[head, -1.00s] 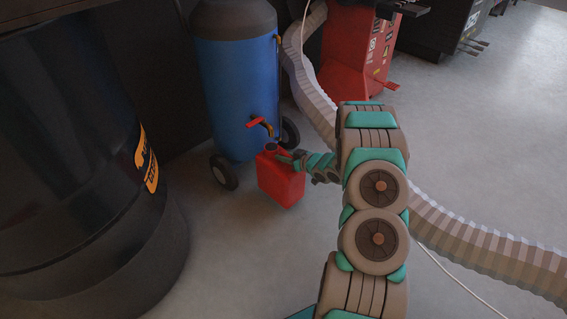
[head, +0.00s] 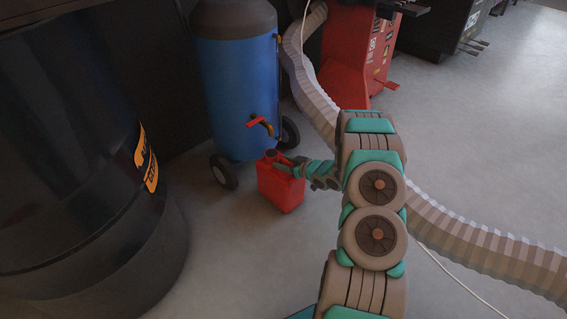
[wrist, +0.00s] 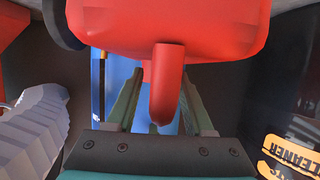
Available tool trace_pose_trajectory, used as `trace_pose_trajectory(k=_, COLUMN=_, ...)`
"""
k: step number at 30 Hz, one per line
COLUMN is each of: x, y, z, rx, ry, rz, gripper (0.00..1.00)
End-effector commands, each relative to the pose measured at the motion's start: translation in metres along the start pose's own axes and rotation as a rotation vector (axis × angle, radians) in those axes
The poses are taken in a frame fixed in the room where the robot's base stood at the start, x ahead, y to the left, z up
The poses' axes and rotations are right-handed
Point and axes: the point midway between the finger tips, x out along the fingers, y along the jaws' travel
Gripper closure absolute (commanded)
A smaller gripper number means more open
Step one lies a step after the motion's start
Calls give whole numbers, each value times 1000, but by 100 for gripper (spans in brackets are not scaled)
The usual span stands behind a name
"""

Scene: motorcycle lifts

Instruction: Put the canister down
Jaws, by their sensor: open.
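The red canister (head: 280,190) appears to stand upright on the floor in the head view, in front of a blue tank. Its dark cap is at the top. My gripper (head: 290,168) is at the upper right of the canister, with its fingertips at the top handle. In the wrist view the canister (wrist: 170,25) fills the top of the picture, and its red handle (wrist: 166,90) lies between the two fingers. The fingers are spread, with a gap on both sides of the handle. The contact of the canister's base with the floor is hard to see closely.
The wheeled blue tank (head: 238,90) with a red-handled tap (head: 260,123) is close behind the canister. A large black drum (head: 80,170) stands at left. A ribbed grey hose (head: 480,245) runs behind my arm to the right. A red machine (head: 350,50) is farther back.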

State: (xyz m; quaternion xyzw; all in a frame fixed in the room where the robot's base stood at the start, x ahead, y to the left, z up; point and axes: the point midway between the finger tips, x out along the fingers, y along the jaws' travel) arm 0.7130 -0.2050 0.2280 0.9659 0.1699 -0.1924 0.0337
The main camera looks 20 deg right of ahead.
Motion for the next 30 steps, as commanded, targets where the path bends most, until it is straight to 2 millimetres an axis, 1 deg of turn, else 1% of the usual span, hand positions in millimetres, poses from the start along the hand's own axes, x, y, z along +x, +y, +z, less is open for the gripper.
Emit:
trace_pose_trajectory(k=5, x=0, y=0, z=-1, rx=0, ry=0, rz=0, gripper=48)
trace_pose_trajectory(k=8, x=-6, y=1, z=-2, rx=0, ry=0, rz=2, gripper=48)
trace_pose_trajectory(k=11, x=-20, y=2, z=-3, rx=-1, ry=2, rz=4, gripper=48)
trace_pose_trajectory(k=21, x=-88, y=2, z=-2, rx=2, ry=-1, rz=4, gripper=48)
trace_pose_trajectory(k=25, x=-107, y=1, z=-1, rx=1, ry=0, rz=2, gripper=48)
trace_pose_trajectory(k=30, x=-119, y=1, z=-3, rx=-4, ry=-2, rz=3, gripper=48)
